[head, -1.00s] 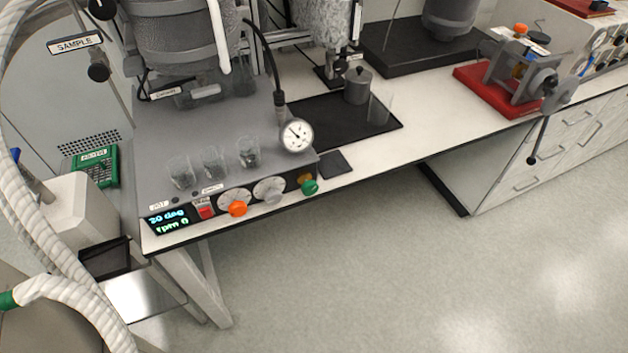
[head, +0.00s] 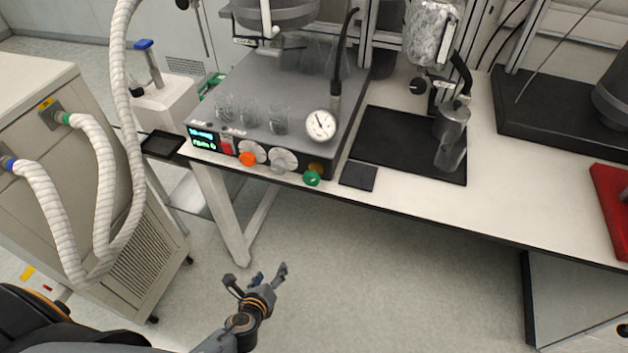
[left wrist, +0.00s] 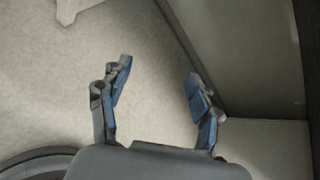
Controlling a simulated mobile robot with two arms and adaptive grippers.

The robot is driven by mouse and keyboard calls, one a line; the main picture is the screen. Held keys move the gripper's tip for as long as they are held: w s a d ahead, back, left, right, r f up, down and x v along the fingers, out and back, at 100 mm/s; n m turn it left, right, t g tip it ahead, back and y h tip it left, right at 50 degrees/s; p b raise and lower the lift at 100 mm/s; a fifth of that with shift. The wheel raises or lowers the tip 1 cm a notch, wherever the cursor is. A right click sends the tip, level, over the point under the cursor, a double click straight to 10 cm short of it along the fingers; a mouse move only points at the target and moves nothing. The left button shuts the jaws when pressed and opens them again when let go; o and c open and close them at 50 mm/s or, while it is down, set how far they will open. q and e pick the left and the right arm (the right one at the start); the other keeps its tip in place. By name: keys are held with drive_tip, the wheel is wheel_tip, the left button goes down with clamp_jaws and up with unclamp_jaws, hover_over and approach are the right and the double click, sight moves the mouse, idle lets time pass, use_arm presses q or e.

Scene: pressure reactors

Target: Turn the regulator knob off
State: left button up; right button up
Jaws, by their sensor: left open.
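The reactor's control panel has an orange knob (head: 247,159), a grey knob (head: 279,168) and a green knob (head: 312,178) along its front face, with white dials behind the orange and grey ones. I cannot tell from any label which is the regulator knob. A lit display (head: 203,138) and a red switch (head: 226,146) are left of them. A round pressure gauge (head: 320,125) stands above the panel's right end. My left gripper (head: 268,279) is open and empty, below and in front of the table edge, apart from the knobs. The left wrist view (left wrist: 158,85) shows only floor and furniture between its fingers.
Several glass beakers (head: 249,115) stand on the reactor base. A dark pad (head: 358,175) lies right of the panel. The table's leg (head: 222,215) and front edge are ahead. A white cabinet with hoses (head: 105,215) stands left. The floor in front is clear.

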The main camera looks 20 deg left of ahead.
use_arm(q)
drive_tip(key=w+d+r+m+t, duration=0.2)
drive_tip(key=r+m, duration=0.2)
drive_tip(key=r, duration=0.2)
drive_tip(key=w+d+r+m+t, duration=0.1)
drive_tip(key=w+r+m+t, duration=0.15)
drive_tip(key=r, duration=0.45)
drive_tip(key=m+t+h, duration=0.2)
drive_tip(key=m, duration=0.3)
approach(310, 181)
drive_tip(key=w, duration=0.5)
drive_tip(key=w+p, duration=0.1)
drive_tip(key=w, duration=0.4)
drive_tip(key=shift+d+f, duration=0.1)
drive_tip(key=shift+d, duration=0.1)
drive_tip(key=shift+w, duration=0.6)
use_arm(e)
drive_tip(key=shift+s+a+r, duration=0.1)
drive_tip(key=shift+s+r, duration=0.1)
drive_tip(key=shift+r, duration=0.4)
use_arm(q)
drive_tip(key=c, duration=1.2)
use_arm(e)
drive_tip(key=shift+a, duration=0.25)
